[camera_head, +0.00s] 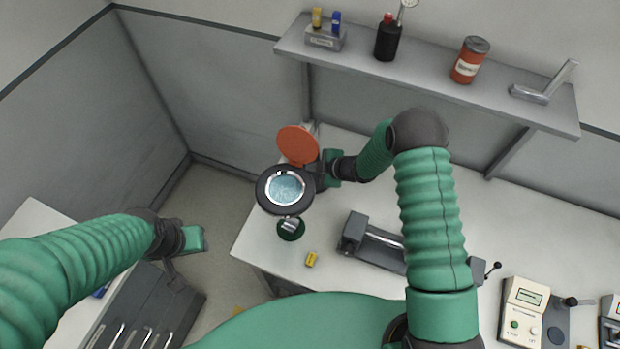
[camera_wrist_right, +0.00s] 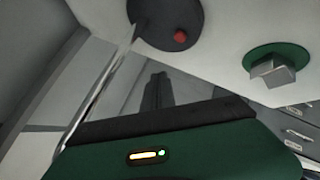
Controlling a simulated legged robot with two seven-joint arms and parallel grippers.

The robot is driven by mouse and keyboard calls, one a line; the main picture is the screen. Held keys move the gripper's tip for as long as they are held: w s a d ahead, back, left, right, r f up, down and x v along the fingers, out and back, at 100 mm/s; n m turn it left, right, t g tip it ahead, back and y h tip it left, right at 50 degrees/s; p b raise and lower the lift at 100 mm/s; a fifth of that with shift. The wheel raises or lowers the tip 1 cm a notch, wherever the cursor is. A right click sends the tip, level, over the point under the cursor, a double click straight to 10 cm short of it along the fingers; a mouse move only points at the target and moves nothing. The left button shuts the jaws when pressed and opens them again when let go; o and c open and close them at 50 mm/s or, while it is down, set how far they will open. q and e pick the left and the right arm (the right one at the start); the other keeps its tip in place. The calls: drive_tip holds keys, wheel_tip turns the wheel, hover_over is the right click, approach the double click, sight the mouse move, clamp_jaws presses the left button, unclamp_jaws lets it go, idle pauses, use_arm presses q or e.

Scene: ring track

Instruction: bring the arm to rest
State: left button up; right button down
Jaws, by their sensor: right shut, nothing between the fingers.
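My right arm comes in from the right and bends at its dark elbow. In the right wrist view, the dark fingers of the right gripper (camera_wrist_right: 157,92) are close together. A dark disc with a red knob (camera_wrist_right: 180,37) is above them. My left gripper (camera_head: 180,240) hangs at the left, above a grey drawer cabinet; its fingers are unclear.
A green round base with a metal block (camera_head: 290,228), a yellow piece (camera_head: 311,259) and a grey fixture (camera_head: 354,231) are on the white bench (camera_head: 262,248). A shelf (camera_head: 430,85) with a bottle (camera_head: 387,42) and a can (camera_head: 469,62) is above. Meters (camera_head: 524,310) stand at right.

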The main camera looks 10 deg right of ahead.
drive_tip(key=shift+f, duration=0.1)
drive_tip(key=s+d+r+m+h+b, duration=0.4)
drive_tip(key=d+r+m, duration=0.2)
drive_tip(key=r, duration=0.1)
drive_tip(key=s+r+m+g+h+b, duration=0.1)
drive_tip(key=s+r+m+g, duration=0.3)
drive_tip(key=s+m, duration=0.6)
drive_tip(key=s+d+b, duration=0.1)
drive_tip(key=s, duration=0.9)
drive_tip(key=shift+s+r+h+b, duration=0.3)
drive_tip(key=shift+r+h+b, duration=0.05)
drive_tip(key=shift+h+b, duration=0.05)
drive_tip(key=shift+s+a+r, duration=0.15)
drive_tip(key=shift+s, duration=0.1)
drive_tip(key=shift+w, duration=0.15)
